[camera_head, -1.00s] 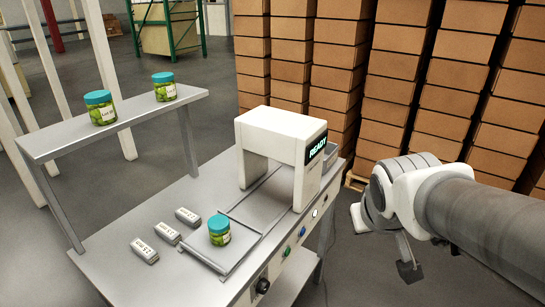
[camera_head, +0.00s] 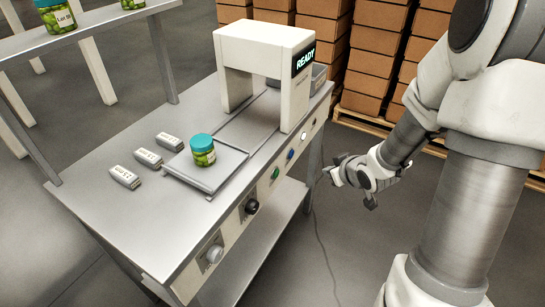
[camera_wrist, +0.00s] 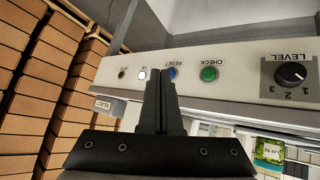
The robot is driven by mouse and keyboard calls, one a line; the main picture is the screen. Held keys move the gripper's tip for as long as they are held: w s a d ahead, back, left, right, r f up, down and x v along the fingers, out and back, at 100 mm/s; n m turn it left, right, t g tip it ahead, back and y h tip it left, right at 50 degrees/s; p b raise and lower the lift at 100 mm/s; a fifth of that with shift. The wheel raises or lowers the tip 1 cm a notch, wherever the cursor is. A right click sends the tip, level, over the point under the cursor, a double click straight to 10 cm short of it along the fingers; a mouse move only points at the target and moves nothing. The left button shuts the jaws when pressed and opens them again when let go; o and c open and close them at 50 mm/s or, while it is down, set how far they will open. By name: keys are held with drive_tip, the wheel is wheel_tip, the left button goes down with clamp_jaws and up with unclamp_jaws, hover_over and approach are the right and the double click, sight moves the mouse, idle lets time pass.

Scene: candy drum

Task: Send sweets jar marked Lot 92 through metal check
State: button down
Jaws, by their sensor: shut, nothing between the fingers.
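A jar of green sweets with a teal lid (camera_head: 203,152) stands upright on the infeed tray (camera_head: 212,182) of the metal detector. Its label is too small to read surely in the head view; a green labelled jar (camera_wrist: 270,152) also shows in the wrist view. The detector's white arch (camera_head: 262,40) has a lit READY display (camera_head: 304,60). My gripper (camera_head: 328,172) is shut and empty, in front of the control panel. In the wrist view its fingertips (camera_wrist: 160,75) overlap the panel near the blue RESET button (camera_wrist: 172,74), left of the green CHECK button (camera_wrist: 209,74). Contact cannot be told.
A LEVEL knob (camera_wrist: 291,74) and a white button (camera_wrist: 142,74) share the panel. Several small labelled blocks (camera_head: 148,157) lie left of the tray. Two more jars, one here (camera_head: 55,15), stand on the raised shelf (camera_head: 88,22). Stacked cartons (camera_head: 375,48) stand behind.

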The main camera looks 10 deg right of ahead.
sight(276, 173)
wheel_tip(276, 173, down, 7)
drive_tip(key=a+t+y+b, duration=0.1)
drive_tip(key=a+y, duration=0.1)
drive_tip(key=shift+a+f+y+b, duration=0.15)
drive_tip(key=shift+a+y+b, duration=0.2)
drive_tip(key=shift+a+y, duration=0.05)
drive_tip(key=shift+w, duration=0.1)
drive_tip(key=w+a+b, duration=0.2)
drive_tip(key=w+a, duration=0.3)
drive_tip(key=a, duration=0.2)
drive_tip(key=shift+w+a, duration=0.1)
idle(2.0)
drive_tip(key=shift+w+a+b, duration=0.2)
drive_tip(key=shift+a+b, duration=0.1)
drive_tip(key=shift+b, duration=0.05)
